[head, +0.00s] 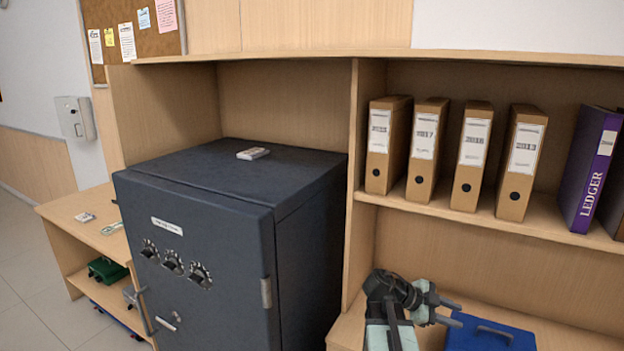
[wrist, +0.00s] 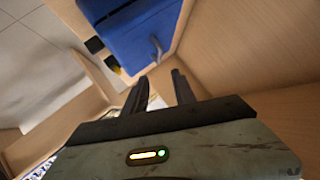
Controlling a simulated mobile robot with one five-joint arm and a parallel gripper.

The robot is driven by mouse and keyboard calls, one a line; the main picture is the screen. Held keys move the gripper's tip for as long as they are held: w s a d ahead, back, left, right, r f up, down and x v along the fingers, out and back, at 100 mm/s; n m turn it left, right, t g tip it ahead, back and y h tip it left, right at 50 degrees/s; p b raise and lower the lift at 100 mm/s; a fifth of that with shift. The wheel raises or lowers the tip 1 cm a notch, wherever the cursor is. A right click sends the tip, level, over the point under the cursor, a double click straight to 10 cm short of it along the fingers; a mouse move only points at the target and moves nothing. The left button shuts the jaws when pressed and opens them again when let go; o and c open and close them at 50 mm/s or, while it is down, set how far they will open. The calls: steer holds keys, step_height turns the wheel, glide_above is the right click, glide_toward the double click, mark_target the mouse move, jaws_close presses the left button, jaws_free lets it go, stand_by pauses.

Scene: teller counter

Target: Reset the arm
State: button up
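My gripper (head: 455,312) is at the lower right of the head view, on my folded arm, low in front of the shelf unit. Its two fingers point to the right, near a blue case (head: 492,336) with a handle. In the wrist view my gripper (wrist: 160,78) shows two dark fingers apart with nothing held between them. The blue case (wrist: 132,32) fills the top of that view, beyond the fingertips; no contact with it is clear.
A dark safe (head: 215,225) stands left of my arm, with a small pale bundle (head: 253,153) on top. Binders (head: 423,150) and a purple ledger (head: 590,170) stand on the shelf (head: 480,212) above. A low wooden desk (head: 75,215) is at the left.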

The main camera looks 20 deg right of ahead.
steer(key=w+a+f+n+t+y+p, duration=0.15)
steer(key=w+a+n, duration=0.35)
steer(key=a, duration=0.7)
steer(key=w+a+f+n+t+y+p, duration=0.1)
steer(key=w+a+f+n+t+y, duration=0.2)
steer(key=w+a, duration=0.65)
steer(key=s+a+f+n+y, duration=0.1)
steer(key=a+f+n+y, duration=0.1)
steer(key=a+n, duration=0.8)
steer(key=s+a+f+n+y, duration=0.2)
steer(key=a+n+y, duration=0.3)
steer(key=a+n, duration=0.5)
steer(key=shift+s+a+f+n, duration=0.35)
steer(key=shift+a+f, duration=0.3)
steer(key=shift+a, duration=1.15)
steer(key=shift+d+t, duration=0.1)
steer(key=shift+t, duration=0.15)
